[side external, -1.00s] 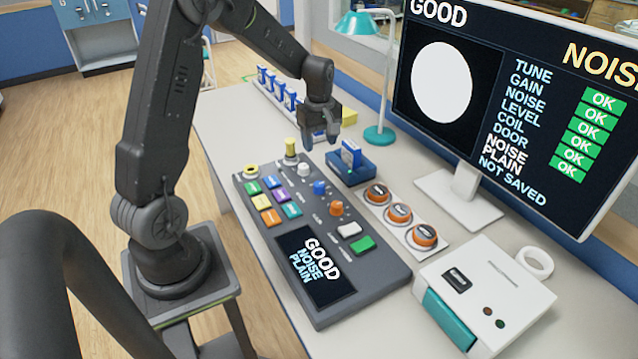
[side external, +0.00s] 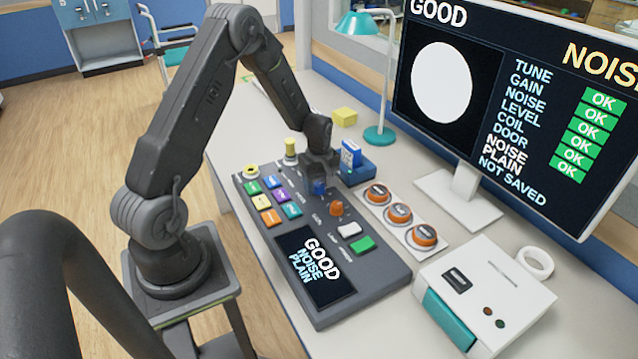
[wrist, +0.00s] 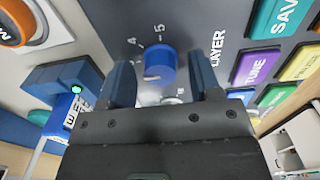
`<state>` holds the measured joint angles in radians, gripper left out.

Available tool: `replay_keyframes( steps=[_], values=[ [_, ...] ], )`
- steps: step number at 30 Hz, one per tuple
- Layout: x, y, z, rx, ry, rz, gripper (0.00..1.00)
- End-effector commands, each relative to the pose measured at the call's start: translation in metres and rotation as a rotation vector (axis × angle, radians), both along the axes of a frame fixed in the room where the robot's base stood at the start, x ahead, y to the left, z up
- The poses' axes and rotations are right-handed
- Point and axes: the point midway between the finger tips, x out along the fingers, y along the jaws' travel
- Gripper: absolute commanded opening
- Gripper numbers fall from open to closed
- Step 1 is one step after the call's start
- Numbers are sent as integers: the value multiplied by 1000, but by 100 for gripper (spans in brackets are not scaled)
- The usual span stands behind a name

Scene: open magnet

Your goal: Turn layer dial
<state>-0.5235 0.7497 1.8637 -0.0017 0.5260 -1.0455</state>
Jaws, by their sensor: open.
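The control console (side external: 375,280) lies on the table. The layer dial (wrist: 160,66) is a round blue knob with a pale mark, beside the word LAYER and the printed numbers 4 and 5 in the wrist view. In the side view the dial (side external: 319,188) is partly hidden by my gripper (side external: 318,174). My gripper (wrist: 161,70) is open, with one finger on each side of the dial. A gap shows between dial and fingers in the wrist view. Contact is not visible. The monitor (side external: 445,85) reads GOOD, NOISE, PLAIN and NOT SAVED.
Several coloured buttons (side external: 267,202) are left of the dial. An orange knob (side external: 336,209) is close in front. A blue box (side external: 350,154) in a blue holder stands close behind my gripper. A panel of orange-rimmed discs (side external: 400,212) lies to the right.

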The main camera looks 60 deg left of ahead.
Motion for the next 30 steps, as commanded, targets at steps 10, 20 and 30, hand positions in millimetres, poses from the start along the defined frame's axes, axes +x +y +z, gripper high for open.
replay_keyframes(
  steps=[10,20,30],
  values=[
    [0,0,-2,0,0,0,54],
    [0,0,-2,0,0,0,22],
    [0,0,-2,0,0,-12,8]
  ],
)
